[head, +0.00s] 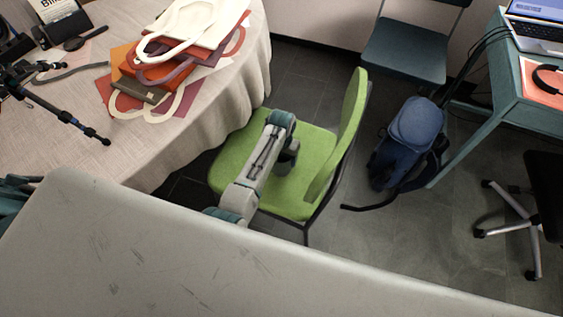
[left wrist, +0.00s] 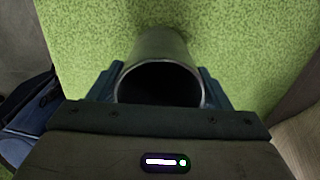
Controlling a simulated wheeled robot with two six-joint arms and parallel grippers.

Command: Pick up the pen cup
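The pen cup (left wrist: 160,82) is a grey metal cylinder in the left wrist view, its round dark mouth facing the camera. I see nothing inside it. My left gripper (left wrist: 160,75) has one finger on each side of the cup, and both lie close against its wall. In the head view my left gripper (head: 286,160) is over the green chair's seat (head: 240,150), and the cup is hidden there. I cannot tell whether the cup's base touches the seat. My right gripper is not in view.
The chair's green backrest (head: 340,135) rises just right of my gripper. A clothed table (head: 190,140) with bags (head: 165,70) and a tripod (head: 60,115) stands left. A blue backpack (head: 408,140) lies on the floor to the right, near a teal desk (head: 480,90).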

